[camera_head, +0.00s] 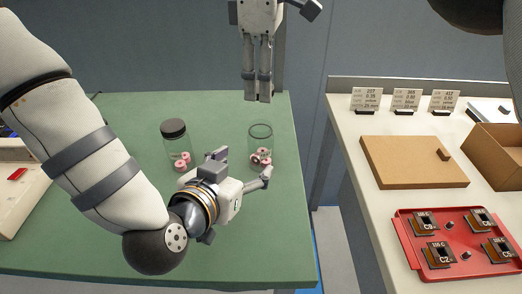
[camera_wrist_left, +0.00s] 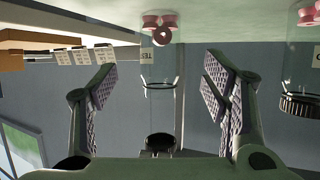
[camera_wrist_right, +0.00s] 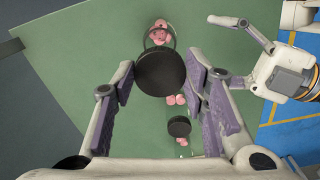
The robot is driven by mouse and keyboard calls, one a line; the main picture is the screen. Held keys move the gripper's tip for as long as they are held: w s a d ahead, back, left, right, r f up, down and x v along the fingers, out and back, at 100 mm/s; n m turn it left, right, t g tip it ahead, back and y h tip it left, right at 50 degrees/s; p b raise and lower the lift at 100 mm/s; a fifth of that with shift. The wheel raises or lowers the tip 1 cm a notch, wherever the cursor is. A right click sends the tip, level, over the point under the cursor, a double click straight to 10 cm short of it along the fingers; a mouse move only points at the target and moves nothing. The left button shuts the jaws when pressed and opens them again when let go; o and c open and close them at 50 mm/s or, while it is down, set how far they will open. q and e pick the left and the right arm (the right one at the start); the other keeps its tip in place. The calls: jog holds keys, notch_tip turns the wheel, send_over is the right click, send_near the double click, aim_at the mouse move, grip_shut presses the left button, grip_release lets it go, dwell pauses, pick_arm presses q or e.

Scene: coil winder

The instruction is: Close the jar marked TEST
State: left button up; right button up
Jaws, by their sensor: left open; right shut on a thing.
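The open clear jar (camera_head: 261,133) stands on the green table with pink-and-white coils inside. In the left wrist view, which is upside down, this jar (camera_wrist_left: 160,95) bears the TEST label. My left gripper (camera_head: 242,166) is open in front of the jar and apart from it; the jar shows between its fingers. My right gripper (camera_head: 258,98) points down above and behind the jar. It is shut on a dark round lid (camera_wrist_right: 160,72), which partly hides the jar in the right wrist view. The lid (camera_wrist_left: 160,142) also shows above the open rim in the left wrist view.
A second jar (camera_head: 178,149) with a dark lid on stands to the left on the green table (camera_head: 110,110). On the right-hand table are a cardboard piece (camera_head: 412,160), a red tray (camera_head: 420,260) with labelled parts, an open box (camera_head: 497,150) and small cards (camera_head: 406,98).

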aim_at(256, 155)
pick_arm(q)
jog(key=x, duration=0.9)
jog(key=shift+w+d+f, duration=0.15)
jog(key=shift+w+d, duration=0.05)
jog(key=shift+w, duration=0.15)
jog(key=shift+c, duration=0.3)
grip_shut()
pick_arm(e)
jog(key=shift+d+f, duration=0.1)
jog(key=shift+f, duration=2.4)
jog(key=shift+f, duration=0.9)
jog(key=shift+f, duration=0.55)
